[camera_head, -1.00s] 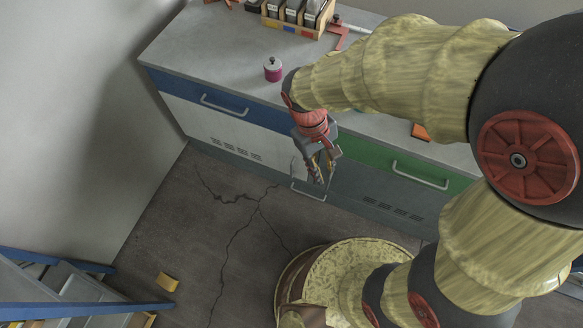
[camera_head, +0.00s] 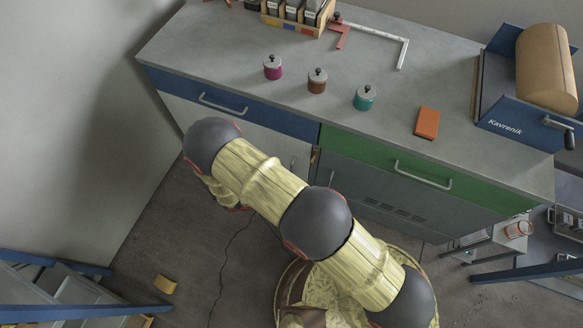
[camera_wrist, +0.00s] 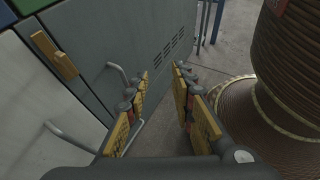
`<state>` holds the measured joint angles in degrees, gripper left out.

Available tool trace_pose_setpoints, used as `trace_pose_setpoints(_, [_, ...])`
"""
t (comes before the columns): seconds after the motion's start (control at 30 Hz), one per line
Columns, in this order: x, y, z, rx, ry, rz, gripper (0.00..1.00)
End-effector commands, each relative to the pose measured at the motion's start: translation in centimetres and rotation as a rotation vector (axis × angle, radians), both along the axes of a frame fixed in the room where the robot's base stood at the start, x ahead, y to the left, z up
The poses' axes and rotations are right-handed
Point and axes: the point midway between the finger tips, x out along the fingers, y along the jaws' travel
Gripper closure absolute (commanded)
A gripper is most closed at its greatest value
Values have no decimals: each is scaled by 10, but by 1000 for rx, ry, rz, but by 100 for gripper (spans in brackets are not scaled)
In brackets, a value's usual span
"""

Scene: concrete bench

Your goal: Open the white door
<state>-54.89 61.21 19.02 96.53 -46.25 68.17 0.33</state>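The white door (camera_head: 268,142) is the pale panel under the blue drawer in the head view, largely covered by my arm. It fills the left of the wrist view (camera_wrist: 22,112), with a grey bar handle (camera_wrist: 72,141) low on it. A yellow wooden block (camera_wrist: 54,56) sits at the seam between it and the grey door (camera_wrist: 125,45). The door looks shut, though part is hidden. My gripper (camera_wrist: 163,75) is open and empty in the wrist view, its yellow-padded fingers apart, right of the white door's handle. My arm hides it in the head view.
The grey door has its own handle (camera_wrist: 118,72). The blue drawer (camera_head: 225,101) and green drawer (camera_head: 400,165) are shut above. Lidded pots, an orange block (camera_head: 427,122) and a blue machine (camera_head: 515,115) stand on the bench top. A blue-framed rack (camera_head: 70,290) stands lower left.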

Motion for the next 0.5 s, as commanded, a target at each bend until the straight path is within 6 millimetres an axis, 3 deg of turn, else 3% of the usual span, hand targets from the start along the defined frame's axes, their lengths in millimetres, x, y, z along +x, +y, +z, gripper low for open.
trace_pose_setpoints(0.03, [-1,-2,-22,-48,13,64,76])
trace_pose_setpoints(0.2, [11,-2,-77,-178,29,278,76])
trace_pose_setpoints(0.37, [27,4,-117,-270,18,460,76])
trace_pose_setpoints(0.5, [53,23,-140,-326,-29,614,76])
